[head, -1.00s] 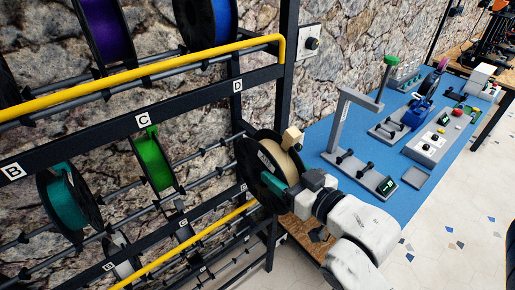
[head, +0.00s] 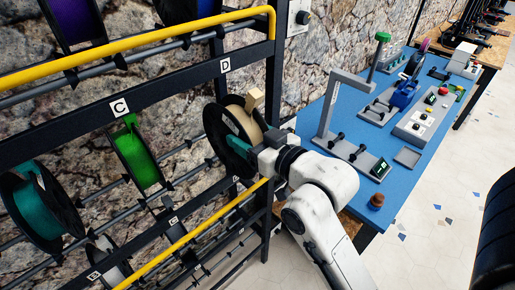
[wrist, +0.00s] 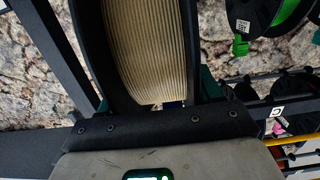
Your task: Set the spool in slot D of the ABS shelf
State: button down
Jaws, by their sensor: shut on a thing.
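The spool (head: 236,128) has black flanges and tan filament, with a pale tan block on its top. My gripper (head: 262,150) is shut on its near side and holds it upright at the right end of the shelf's middle row, under label D (head: 225,66). The spool's tan winding (wrist: 150,45) fills the upper middle of the wrist view, between the two flanges. The ABS shelf (head: 150,95) is a dark frame with rod rails. Whether the spool touches the rails at slot D is hidden behind its flange.
A green spool (head: 138,157) hangs in slot C, left of the held spool, and a teal spool (head: 40,205) is farther left. A yellow bar (head: 195,235) runs below. A blue bench (head: 330,110) with devices stands right. A dark upright is close to the spool.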

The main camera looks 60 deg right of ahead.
jog(key=b+x, duration=0.2)
jog(key=x, duration=0.1)
jog(key=shift+w+r, duration=0.15)
jog(key=shift+r, duration=0.1)
jog(key=b+x, duration=0.3)
jog(key=b, duration=0.5)
jog(key=shift+d+b, duration=0.1)
jog(key=shift+b, duration=0.35)
jog(key=shift+f+b+x, duration=0.35)
jog(key=shift+b+x, duration=0.15)
jog(key=shift+x, duration=0.9)
jog(key=shift+f+b+x, duration=0.3)
jog(key=shift+b+x, duration=0.2)
jog(key=shift+x, duration=0.9)
jog(key=shift+f+b+x, duration=0.35)
jog(key=shift+b+x, duration=0.15)
jog(key=shift+x, duration=0.85)
